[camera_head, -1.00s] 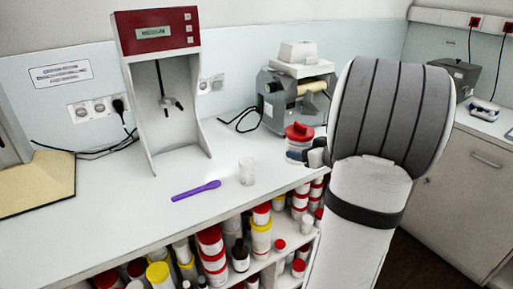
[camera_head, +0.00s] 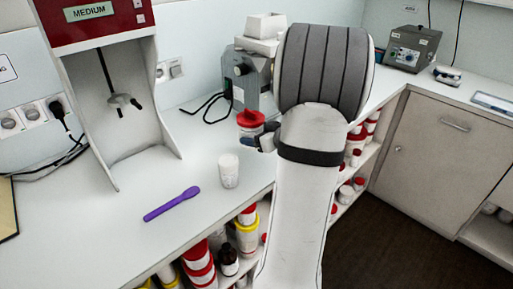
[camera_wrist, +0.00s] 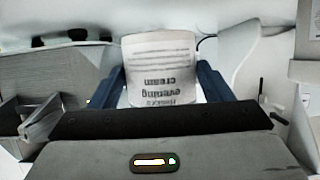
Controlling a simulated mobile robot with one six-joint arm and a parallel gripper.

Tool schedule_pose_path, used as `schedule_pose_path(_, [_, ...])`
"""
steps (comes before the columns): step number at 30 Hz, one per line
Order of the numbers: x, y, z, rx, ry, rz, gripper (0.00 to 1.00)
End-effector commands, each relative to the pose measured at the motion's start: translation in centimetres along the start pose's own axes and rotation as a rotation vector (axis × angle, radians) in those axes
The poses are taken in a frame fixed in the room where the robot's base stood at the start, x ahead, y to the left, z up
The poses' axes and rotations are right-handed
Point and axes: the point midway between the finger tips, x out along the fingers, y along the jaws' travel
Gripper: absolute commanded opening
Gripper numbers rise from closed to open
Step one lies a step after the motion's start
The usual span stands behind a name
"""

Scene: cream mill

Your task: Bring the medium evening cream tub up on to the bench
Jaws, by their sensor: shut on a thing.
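The evening cream tub (camera_head: 250,119), white with a red lid, is at the end of my arm in the head view. In the wrist view the tub (camera_wrist: 160,70) sits between the two blue fingers, its label reading "evening cream" upside down. My gripper (camera_wrist: 163,85) is shut on it; it also shows partly in the head view (camera_head: 262,139), mostly hidden behind my arm. The tub is over the far right part of the white bench (camera_head: 120,235); whether its base touches the bench is hidden.
A red-topped mixer (camera_head: 105,60) stands at the left and a grey mill (camera_head: 247,75) behind the tub. Shelves below hold several tubs (camera_head: 199,262). The front left bench is clear.

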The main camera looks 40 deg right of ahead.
Motion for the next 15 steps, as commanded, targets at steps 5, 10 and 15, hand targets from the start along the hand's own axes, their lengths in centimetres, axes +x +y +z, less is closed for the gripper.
schedule_pose_path(5, [0.7,0.0,1.8,0.002,0.000,0.000,0.38])
schedule_pose_path(10, [1.4,0.1,3.5,0.000,0.002,0.000,0.38])
schedule_pose_path(15, [1.4,0.1,3.4,-0.002,0.003,0.002,0.38])
